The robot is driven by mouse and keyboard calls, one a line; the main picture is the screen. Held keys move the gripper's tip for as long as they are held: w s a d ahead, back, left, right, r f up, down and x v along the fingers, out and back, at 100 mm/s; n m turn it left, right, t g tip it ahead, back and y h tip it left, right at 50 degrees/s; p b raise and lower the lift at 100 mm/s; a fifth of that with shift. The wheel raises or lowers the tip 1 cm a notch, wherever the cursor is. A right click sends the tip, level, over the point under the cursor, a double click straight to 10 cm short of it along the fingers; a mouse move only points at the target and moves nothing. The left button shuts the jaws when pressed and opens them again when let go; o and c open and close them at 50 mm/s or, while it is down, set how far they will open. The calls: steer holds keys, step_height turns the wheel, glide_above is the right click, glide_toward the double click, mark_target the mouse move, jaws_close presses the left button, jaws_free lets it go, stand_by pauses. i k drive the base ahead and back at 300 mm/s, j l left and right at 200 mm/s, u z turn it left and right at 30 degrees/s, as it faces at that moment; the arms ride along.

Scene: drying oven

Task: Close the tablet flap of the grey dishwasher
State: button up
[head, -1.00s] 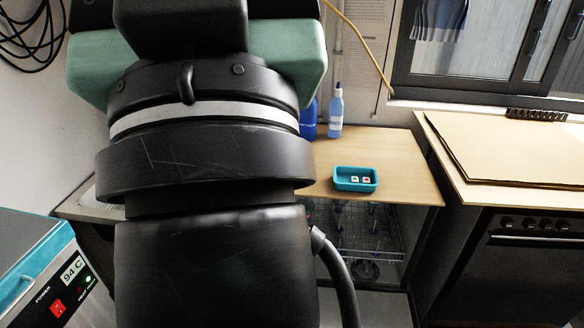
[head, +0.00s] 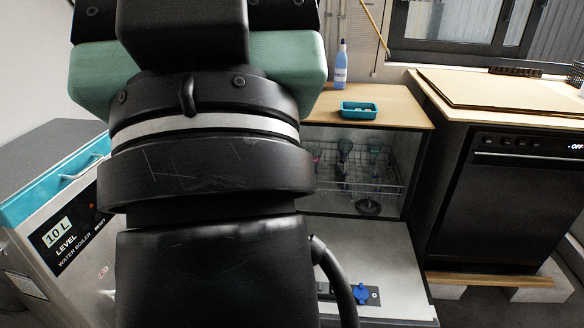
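The grey dishwasher (head: 408,190) stands open under a wooden counter, right of my arm. Its door (head: 385,250) is folded down flat in front of it. On the inner face of the door is a dark tablet compartment panel (head: 330,291) with a blue part (head: 361,294). Whether the blue part is the flap, and how far open it is, is too small to tell. My arm hides the left part of the door and the dishwasher. My gripper is out of view.
A wire rack (head: 350,178) with glassware is inside the dishwasher. A teal tray (head: 359,110) and a blue bottle (head: 341,66) stand on the counter (head: 415,118).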

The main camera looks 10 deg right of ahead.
mark_target(322, 287)
steer(key=i+z, duration=0.2)
steer(key=i, duration=0.35)
steer(key=i+j+z, duration=0.2)
steer(key=i, duration=0.35)
steer(key=i+j+z, duration=0.2)
steer(key=i, duration=0.35)
